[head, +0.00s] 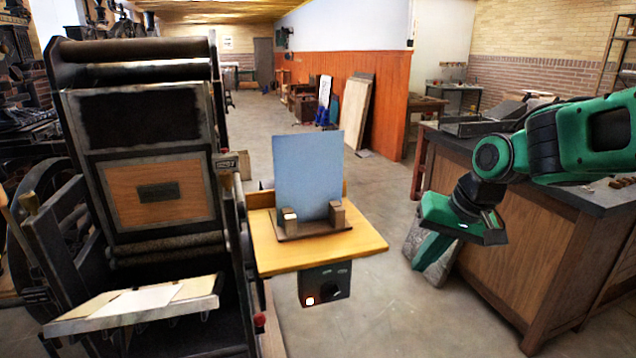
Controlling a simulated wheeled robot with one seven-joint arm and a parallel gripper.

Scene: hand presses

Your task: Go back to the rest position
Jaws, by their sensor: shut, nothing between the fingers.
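My gripper (432,262) hangs at the end of my green and black arm, on the right side of the head view.
A large hand press (150,150) stands at the left, with a white sheet (135,300) on its front board. A blue-grey panel (308,175) stands upright between wooden blocks on the small table. A wooden cabinet (520,250) fills the right. Open floor runs between.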

